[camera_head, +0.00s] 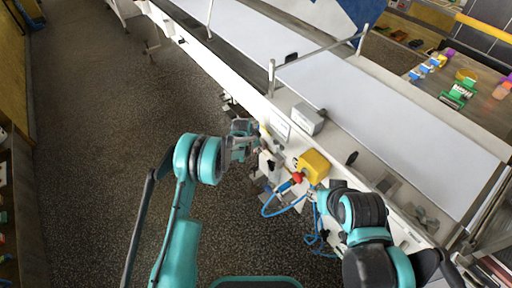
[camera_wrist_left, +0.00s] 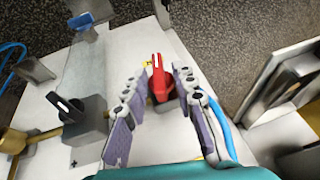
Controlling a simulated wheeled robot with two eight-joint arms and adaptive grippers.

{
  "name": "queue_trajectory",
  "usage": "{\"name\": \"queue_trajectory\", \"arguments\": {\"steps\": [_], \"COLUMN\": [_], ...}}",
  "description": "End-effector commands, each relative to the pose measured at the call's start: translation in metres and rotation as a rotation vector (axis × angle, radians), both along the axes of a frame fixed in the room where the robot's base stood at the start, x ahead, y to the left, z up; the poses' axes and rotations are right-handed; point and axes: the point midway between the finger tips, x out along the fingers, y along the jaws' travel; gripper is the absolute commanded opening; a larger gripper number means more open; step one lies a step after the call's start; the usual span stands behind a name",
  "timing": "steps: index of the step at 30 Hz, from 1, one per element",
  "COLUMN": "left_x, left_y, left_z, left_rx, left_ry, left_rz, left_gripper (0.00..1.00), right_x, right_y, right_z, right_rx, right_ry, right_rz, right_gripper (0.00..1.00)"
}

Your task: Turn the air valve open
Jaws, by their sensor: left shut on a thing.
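The red valve handle (camera_wrist_left: 158,78) stands up between the two finger pads of my left gripper (camera_wrist_left: 160,90) in the left wrist view. The gripper is shut on it, though the contact on each side is hard to make out. In the head view my left gripper (camera_head: 256,147) is at the side of the machine, by the small fittings, and hides the handle. My right gripper (camera_head: 319,194) is near the yellow box at the machine's side; its fingers are mostly hidden by the right wrist.
A yellow box (camera_head: 313,165) with a red button (camera_head: 297,177) sits on the machine edge, with blue hoses (camera_head: 272,208) below. A grey box (camera_head: 307,119) stands on the frame beside the pale belt (camera_head: 400,120). In the wrist view a brass fitting (camera_wrist_left: 14,141) is at left. The floor is clear.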

Motion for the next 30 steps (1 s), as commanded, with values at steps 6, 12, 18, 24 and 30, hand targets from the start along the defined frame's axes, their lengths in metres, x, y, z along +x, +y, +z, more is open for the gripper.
{"name": "queue_trajectory", "arguments": {"steps": [6,12,18,24,30], "left_x": [-0.0033,-0.0043,-0.0049,-0.0050,-0.0050], "left_y": [-0.0028,-0.0037,-0.0037,-0.0041,-0.0036], "left_z": [-0.0009,-0.0016,-0.0025,-0.0027,-0.0027], "left_rx": [0.097,0.175,0.227,0.251,0.257], "left_ry": [-0.134,-0.241,-0.312,-0.345,-0.351], "left_rz": [-0.003,-0.003,-0.002,-0.001,0.000], "left_gripper": [0.00,0.00,0.00,0.00,0.00], "right_x": [0.0000,0.0000,0.0000,0.0000,0.0000], "right_y": [0.0000,0.0000,0.0000,0.0000,0.0000], "right_z": [0.0000,0.0000,0.0000,0.0000,0.0000], "right_rx": [0.000,0.000,0.000,0.000,0.000], "right_ry": [0.000,0.000,0.000,0.000,0.000], "right_rz": [0.000,0.000,0.000,0.000,0.000], "right_gripper": [0.40,0.40,0.40,0.40,0.40]}}
